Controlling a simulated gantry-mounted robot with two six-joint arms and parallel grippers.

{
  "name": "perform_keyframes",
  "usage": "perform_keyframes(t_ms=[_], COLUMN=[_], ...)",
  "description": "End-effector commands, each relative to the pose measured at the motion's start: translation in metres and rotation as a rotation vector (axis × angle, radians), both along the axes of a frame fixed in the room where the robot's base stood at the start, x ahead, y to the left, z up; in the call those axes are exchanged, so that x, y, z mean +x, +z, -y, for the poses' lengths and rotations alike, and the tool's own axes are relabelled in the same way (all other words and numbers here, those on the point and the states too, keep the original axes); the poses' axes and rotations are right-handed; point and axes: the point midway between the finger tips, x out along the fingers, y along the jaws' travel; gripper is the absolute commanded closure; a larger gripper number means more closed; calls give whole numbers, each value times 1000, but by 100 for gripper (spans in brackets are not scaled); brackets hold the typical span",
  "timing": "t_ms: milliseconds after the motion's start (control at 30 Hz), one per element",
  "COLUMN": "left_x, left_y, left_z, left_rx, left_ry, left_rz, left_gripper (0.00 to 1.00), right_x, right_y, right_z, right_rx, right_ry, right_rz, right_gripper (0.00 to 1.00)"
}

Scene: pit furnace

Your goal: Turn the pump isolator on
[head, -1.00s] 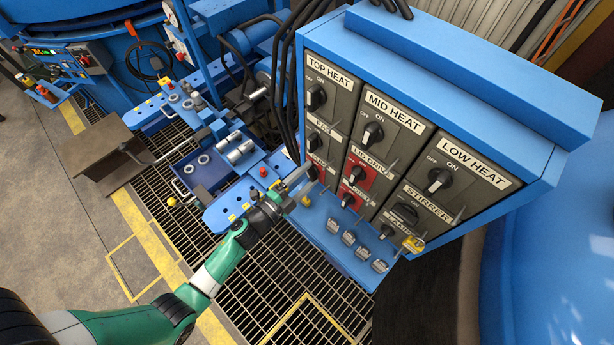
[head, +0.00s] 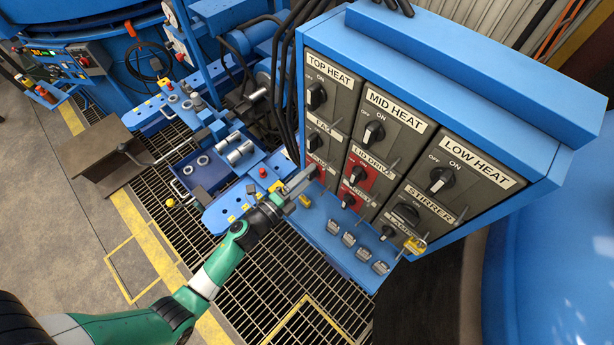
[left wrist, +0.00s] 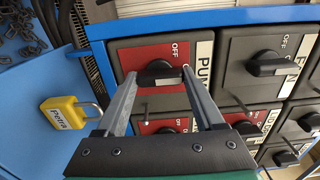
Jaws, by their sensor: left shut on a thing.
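The pump isolator is a black knob (left wrist: 160,74) on a red plate (left wrist: 125,56) in the left wrist view. OFF shows above the knob, and the label beside it reads "PUM", its end hidden. The knob's grip bar lies across the picture between the two fingertips. My left gripper (left wrist: 159,78) is shut on this knob, one finger at each end of it. In the head view my left gripper (head: 304,180) is at the lower left of the switch panel (head: 425,165) and covers most of the pump switch. My right gripper is not in view.
Neighbouring knobs sit close by, including the fan knob (left wrist: 267,63) in the left wrist view. A blue shelf (head: 335,225) with several small locks juts out below the panel. Black cables (head: 286,85) hang at its left.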

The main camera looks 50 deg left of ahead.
Motion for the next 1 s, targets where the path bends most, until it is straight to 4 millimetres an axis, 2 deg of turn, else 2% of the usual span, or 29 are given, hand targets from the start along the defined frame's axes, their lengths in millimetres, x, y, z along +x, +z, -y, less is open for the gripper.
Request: perform_keyframes(t_ms=[167, 200, 367, 667, 767, 1000], left_x=[0, 0, 0, -4, -18, -75], left_y=[-1, -1, 0, 0, 1, 1], left_z=[0, 0, 0, 0, 0, 2], left_rx=[4, 4, 2, 0, -1, -1], left_ry=[1, 1, 1, 0, 1, 5], left_rz=[-2, -2, -1, -1, -3, -5], left_gripper=[86, 28, 0, 0, 0, 0], right_x=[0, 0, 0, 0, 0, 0], right_y=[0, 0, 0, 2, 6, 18], right_z=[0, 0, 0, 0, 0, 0], right_rx=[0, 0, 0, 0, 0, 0], right_ry=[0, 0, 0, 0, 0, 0], right_rz=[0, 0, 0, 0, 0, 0], right_gripper=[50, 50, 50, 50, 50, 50])
